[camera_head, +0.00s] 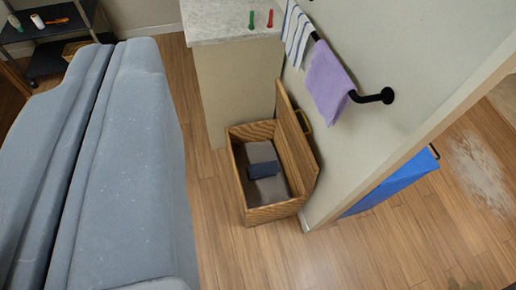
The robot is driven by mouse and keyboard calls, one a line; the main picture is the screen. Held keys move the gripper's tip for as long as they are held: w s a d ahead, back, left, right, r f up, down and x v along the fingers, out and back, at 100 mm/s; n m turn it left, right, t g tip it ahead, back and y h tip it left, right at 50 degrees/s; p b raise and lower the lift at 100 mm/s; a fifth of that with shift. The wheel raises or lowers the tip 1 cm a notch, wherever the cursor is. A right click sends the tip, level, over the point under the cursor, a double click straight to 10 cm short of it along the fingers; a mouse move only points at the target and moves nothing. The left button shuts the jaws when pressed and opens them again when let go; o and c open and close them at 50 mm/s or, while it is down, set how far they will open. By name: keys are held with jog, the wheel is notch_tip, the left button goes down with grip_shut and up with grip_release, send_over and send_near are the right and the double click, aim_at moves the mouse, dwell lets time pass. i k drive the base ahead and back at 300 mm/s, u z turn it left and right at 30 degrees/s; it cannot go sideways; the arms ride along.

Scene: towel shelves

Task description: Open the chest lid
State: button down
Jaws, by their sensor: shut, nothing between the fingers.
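The wooden chest (272,212) stands on the floor in the middle of the view, beside the wall. Its lid (296,150) is open, standing up on the chest's right side close to the wall. Inside the chest lie a grey-brown folded thing (262,153) and a dark blue rolled thing (263,170). My gripper does not show in this view.
A grey sofa-like piece (130,170) fills the left. A stone-topped cabinet (225,20) stands behind the chest. A purple towel (327,82) and a striped towel (298,35) hang on a black wall bar. Wooden floor lies clear before the chest.

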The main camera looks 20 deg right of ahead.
aim_at(307, 166)
jog(key=i, duration=0.85)
jog(key=z, duration=0.05)
